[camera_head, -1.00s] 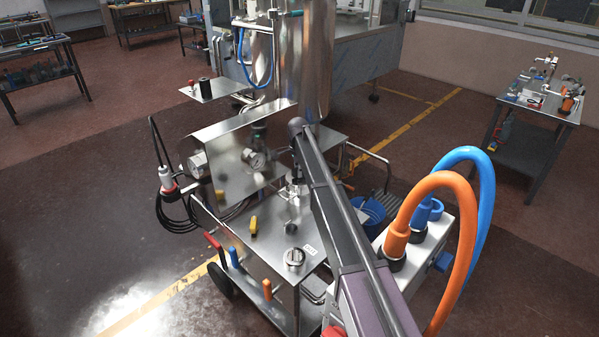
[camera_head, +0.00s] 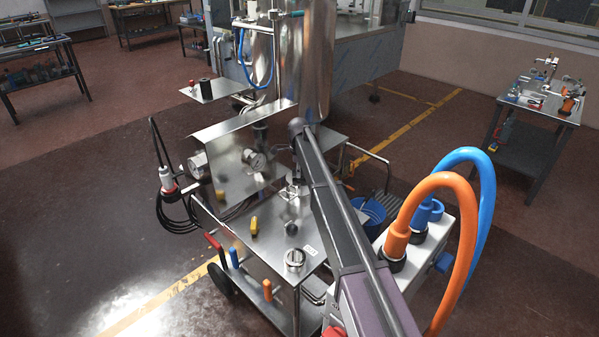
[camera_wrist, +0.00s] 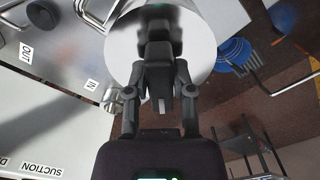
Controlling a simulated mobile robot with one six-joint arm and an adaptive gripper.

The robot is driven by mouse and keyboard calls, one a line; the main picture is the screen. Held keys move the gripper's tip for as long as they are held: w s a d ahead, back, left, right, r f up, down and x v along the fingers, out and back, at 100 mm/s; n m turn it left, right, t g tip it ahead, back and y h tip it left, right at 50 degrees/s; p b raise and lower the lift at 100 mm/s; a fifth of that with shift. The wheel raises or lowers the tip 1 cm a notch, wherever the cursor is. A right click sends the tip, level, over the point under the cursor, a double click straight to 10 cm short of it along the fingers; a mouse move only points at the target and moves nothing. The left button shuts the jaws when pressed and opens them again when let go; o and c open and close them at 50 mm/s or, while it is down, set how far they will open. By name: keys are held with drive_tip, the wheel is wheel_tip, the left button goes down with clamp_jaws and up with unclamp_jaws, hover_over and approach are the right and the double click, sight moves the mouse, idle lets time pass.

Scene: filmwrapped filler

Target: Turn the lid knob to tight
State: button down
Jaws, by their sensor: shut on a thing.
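In the wrist view a round, shiny metal lid (camera_wrist: 198,38) fills the top middle and mirrors my dark gripper. My gripper (camera_wrist: 158,68) is over the lid with its fingers closed in on something at the middle of it. This fits the lid knob, but the fingers cover it, so its shape and any tight mark cannot be seen. In the head view my arm slants up over the steel cart (camera_head: 262,222) and hides most of the gripper and lid.
The cart top carries a yellow handle (camera_head: 254,225) and a round metal fitting (camera_head: 294,259). A gauge panel (camera_head: 228,150) stands behind. Thick orange (camera_head: 437,182) and blue hoses arch at the right. A blue bucket (camera_head: 370,212) sits beyond the cart. Open floor lies left.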

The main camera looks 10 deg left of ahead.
drive_tip(key=c, duration=0.6)
unclamp_jaws()
drive_tip(key=shift+s+d, duration=0.15)
drive_tip(key=shift+d, duration=0.05)
drive_tip(key=shift+o, duration=0.6)
drive_tip(key=shift+a, duration=0.1)
drive_tip(key=shift+r, duration=0.15)
